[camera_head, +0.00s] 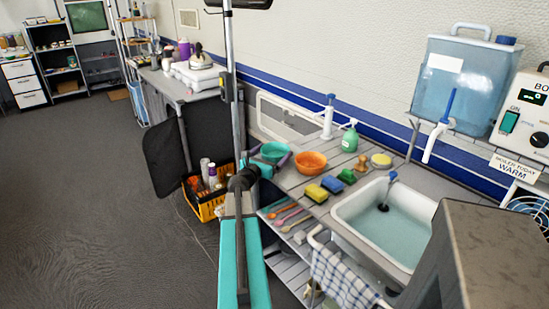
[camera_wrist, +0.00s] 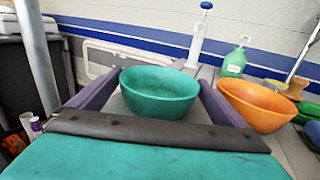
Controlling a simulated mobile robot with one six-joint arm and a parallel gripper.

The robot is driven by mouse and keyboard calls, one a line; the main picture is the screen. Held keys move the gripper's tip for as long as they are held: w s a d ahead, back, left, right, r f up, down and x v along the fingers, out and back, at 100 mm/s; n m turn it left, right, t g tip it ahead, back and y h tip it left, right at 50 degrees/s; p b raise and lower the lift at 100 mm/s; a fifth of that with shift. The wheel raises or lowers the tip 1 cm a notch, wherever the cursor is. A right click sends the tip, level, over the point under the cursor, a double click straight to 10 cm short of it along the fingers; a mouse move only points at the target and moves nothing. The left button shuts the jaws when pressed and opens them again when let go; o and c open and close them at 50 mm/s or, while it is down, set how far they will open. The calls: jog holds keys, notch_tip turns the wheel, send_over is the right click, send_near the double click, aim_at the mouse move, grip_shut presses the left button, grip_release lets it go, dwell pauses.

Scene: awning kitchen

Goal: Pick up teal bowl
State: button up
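The teal bowl (camera_head: 271,152) stands upright near the left end of the sink counter, beside an orange bowl (camera_head: 310,163). In the wrist view the teal bowl (camera_wrist: 160,95) is in the middle, in front of my gripper. My gripper (camera_wrist: 161,80) has its two purple fingers spread, one along each side of the teal bowl. The fingertips are close to its sides, but I cannot tell whether they touch. My gripper (camera_head: 269,157) also shows in the head view, at the bowl. The bowl's base is partly hidden.
The orange bowl (camera_wrist: 257,105) is close to the right finger. A green soap bottle (camera_head: 350,138) and a white pump bottle (camera_head: 327,120) stand behind. Sponges (camera_head: 316,193) and the sink (camera_head: 345,212) lie to the right. A yellow crate (camera_head: 207,208) with bottles is on the floor at left.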

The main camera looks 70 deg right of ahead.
jog(key=shift+c, duration=0.9)
jog(key=shift+r, duration=0.1)
jog(key=shift+r, duration=1.75)
jog(key=s+a+r+p, duration=0.1)
jog(key=a+p, duration=0.1)
jog(key=a, duration=0.8)
jog(key=shift+a, duration=0.35)
jog(key=p, duration=0.5)
jog(key=shift+a+r, duration=0.15)
jog(key=shift+a, duration=0.05)
jog(key=a+p, duration=0.1)
jog(key=p, duration=0.9)
jog(key=shift+s+a, duration=0.15)
jog(key=shift+a, duration=0.25)
jog(key=shift+a+p, duration=0.15)
jog(key=shift+p, duration=0.45)
